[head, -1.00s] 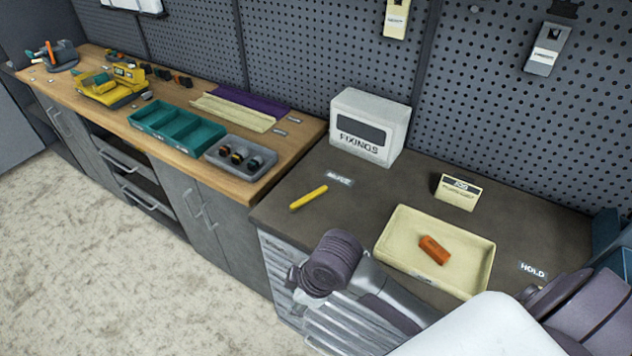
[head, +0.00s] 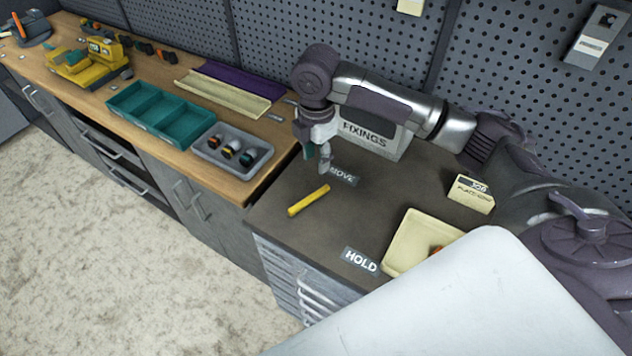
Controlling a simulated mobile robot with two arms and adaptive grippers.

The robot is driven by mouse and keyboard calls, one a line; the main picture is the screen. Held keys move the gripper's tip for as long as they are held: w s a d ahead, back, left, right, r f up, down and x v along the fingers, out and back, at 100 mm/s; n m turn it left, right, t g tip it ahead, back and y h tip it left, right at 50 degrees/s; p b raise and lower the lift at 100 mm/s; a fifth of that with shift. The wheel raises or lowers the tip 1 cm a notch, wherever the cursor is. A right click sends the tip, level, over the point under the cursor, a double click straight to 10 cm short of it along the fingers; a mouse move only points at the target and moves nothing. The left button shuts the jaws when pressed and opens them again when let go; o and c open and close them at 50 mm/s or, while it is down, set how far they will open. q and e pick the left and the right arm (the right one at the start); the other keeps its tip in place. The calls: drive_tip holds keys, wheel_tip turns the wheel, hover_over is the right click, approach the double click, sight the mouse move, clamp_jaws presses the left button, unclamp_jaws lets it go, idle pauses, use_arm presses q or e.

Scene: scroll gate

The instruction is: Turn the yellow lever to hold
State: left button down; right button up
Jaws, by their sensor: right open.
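The yellow lever (head: 308,201) is a short bar on the dark worktop (head: 290,240). It lies at a slant, its upper right end towards the MOVE label (head: 343,176). A HOLD label (head: 360,261) is nearer me, below and right of the lever. My right gripper (head: 317,162) hangs from the arm that comes in from the right. It is open, points down, and appears just behind and above the lever, apart from it. My left gripper is out of view.
The white FIXINGS box (head: 365,134) stands behind my right arm. A cream tray (head: 410,243) with an orange piece is at the right, partly hidden by my body. A small cream box (head: 471,194) stands behind it. The worktop around the lever is clear.

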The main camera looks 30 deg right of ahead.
sight(317, 192)
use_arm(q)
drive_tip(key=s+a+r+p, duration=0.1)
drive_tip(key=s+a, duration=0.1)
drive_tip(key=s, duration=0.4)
use_arm(e)
drive_tip(key=f, duration=0.5)
drive_tip(key=shift+s+d+f, duration=0.15)
drive_tip(key=shift+s+f, duration=0.05)
drive_tip(key=shift+f, duration=0.1)
drive_tip(key=f, duration=0.2)
drive_tip(key=f+p, duration=0.1)
drive_tip(key=f, duration=0.2)
drive_tip(key=shift+w+f, duration=0.2)
drive_tip(key=shift+f, duration=0.75)
drive_tip(key=c, duration=0.7)
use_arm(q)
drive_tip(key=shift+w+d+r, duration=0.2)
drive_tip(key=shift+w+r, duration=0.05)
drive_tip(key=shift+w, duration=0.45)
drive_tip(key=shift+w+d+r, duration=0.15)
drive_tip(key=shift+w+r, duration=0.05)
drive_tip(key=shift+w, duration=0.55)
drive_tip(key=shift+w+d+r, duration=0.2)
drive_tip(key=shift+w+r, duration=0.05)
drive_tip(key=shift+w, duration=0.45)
use_arm(e)
clamp_jaws()
